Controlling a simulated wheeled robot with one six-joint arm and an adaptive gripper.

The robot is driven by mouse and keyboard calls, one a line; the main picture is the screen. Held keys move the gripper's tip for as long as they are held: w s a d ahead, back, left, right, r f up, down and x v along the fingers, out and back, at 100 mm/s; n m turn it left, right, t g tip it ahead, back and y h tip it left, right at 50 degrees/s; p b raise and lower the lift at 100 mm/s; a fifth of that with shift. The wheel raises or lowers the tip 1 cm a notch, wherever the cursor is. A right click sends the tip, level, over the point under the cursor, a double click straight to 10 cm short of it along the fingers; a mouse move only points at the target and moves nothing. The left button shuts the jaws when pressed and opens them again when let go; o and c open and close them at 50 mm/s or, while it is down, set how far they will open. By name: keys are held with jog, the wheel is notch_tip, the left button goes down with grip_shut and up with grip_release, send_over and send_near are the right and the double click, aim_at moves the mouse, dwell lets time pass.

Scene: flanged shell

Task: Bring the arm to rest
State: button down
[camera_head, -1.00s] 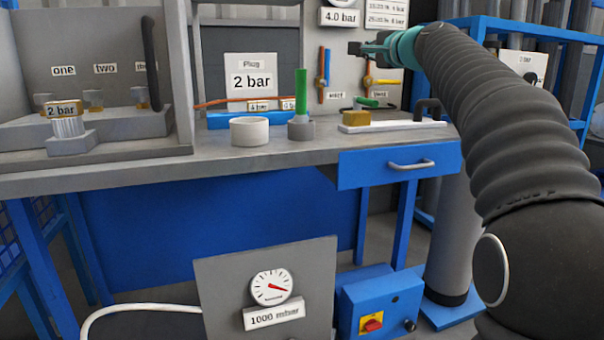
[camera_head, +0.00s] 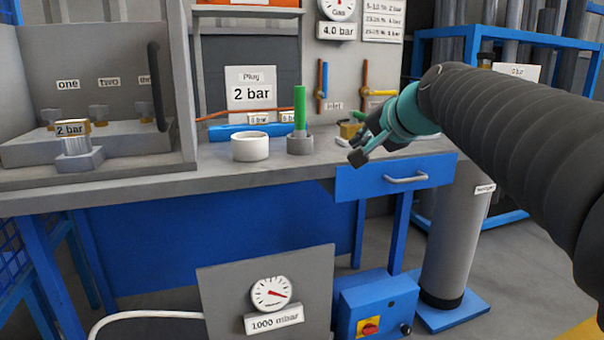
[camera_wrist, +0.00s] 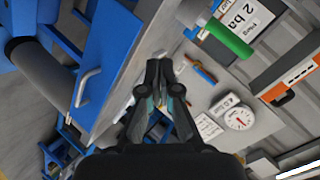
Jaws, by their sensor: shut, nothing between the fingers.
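My gripper (camera_head: 360,148) is shut and empty. In the head view it hangs in front of the right part of the bench, above the blue drawer (camera_head: 396,178), with its fingertips pointing down and to the left. My arm reaches in from the right edge. The wrist view shows the closed fingers (camera_wrist: 164,72) at mid-frame, with the drawer (camera_wrist: 103,75) to their left. The wrist hides part of the bench top near a brass block (camera_head: 349,130).
On the bench stand a white ring (camera_head: 250,147), a green rod in a grey holder (camera_head: 300,115) and a brass fitting marked 2 bar (camera_head: 73,140). A grey cylinder (camera_head: 455,240) stands right of the bench. A gauge panel (camera_head: 265,295) and blue switch box (camera_head: 375,305) are below.

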jog(key=s+d+f+n+g+h+p, duration=0.2)
jog(key=s+f+n+g, duration=0.1)
jog(key=s+f, duration=0.8)
jog(key=s+d+f+n+g+h+p, duration=0.2)
jog(key=s+f+n+g, duration=0.1)
jog(key=s+f, duration=0.9)
jog(key=s+n, duration=0.1)
jog(key=s, duration=0.3)
jog(key=shift+s+d, duration=0.3)
jog(key=shift+s, duration=0.1)
